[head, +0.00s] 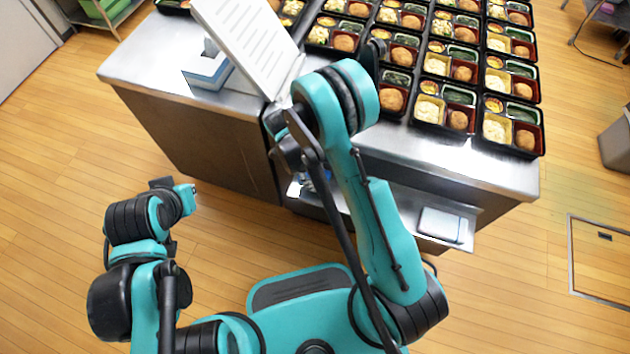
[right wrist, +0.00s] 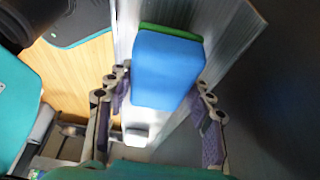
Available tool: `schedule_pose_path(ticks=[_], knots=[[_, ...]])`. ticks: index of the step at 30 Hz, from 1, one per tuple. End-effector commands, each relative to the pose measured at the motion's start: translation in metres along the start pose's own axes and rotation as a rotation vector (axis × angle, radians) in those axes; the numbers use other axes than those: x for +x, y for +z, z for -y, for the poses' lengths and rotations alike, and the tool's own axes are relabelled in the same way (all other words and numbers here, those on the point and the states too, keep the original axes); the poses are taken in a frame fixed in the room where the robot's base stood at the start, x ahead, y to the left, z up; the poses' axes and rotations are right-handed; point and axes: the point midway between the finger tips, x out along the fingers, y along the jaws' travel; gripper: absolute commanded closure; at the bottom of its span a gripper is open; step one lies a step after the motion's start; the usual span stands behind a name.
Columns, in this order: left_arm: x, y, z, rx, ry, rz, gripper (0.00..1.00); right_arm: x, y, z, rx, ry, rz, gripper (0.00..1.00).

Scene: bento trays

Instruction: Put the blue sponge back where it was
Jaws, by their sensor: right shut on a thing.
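The blue sponge (right wrist: 168,68), with a green layer along its top edge, is in the middle of the right wrist view. My right gripper (right wrist: 162,88) has one finger on each side of it and is shut on it. The sponge is over or beside a grey metal surface (right wrist: 228,50); I cannot tell whether it touches it.
A steel counter (head: 150,62) carries several filled bento trays (head: 512,125) at the right and a blue-and-white box (head: 207,72) at the left. A white ridged panel (head: 250,42) stands near my right arm. A white item (head: 440,224) lies on the lower shelf. Floor at left is clear.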

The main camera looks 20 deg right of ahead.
Motion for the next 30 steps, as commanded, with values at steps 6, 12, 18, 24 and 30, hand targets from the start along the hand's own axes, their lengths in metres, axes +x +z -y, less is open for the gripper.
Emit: schedule_pose_path(ticks=[6,12,18,24,30], knots=[[0.014,0.01,0.0,0.0,0.0,0.0,1.0,0.031,0.012,0.0,0.0,0.0,0.0,0.79],[0.012,0.009,0.0,0.0,0.0,0.0,1.0,0.029,0.011,0.0,0.0,0.0,0.0,0.79],[0.016,0.011,0.0,0.0,0.0,0.0,1.0,0.033,0.013,0.0,0.0,0.0,0.0,0.43],[0.015,0.011,0.0,0.0,0.0,0.0,1.0,0.032,0.012,0.0,0.0,0.0,0.0,0.27],[0.013,0.01,0.0,0.0,0.0,0.0,1.0,0.03,0.012,0.0,0.0,0.0,0.0,0.27]])
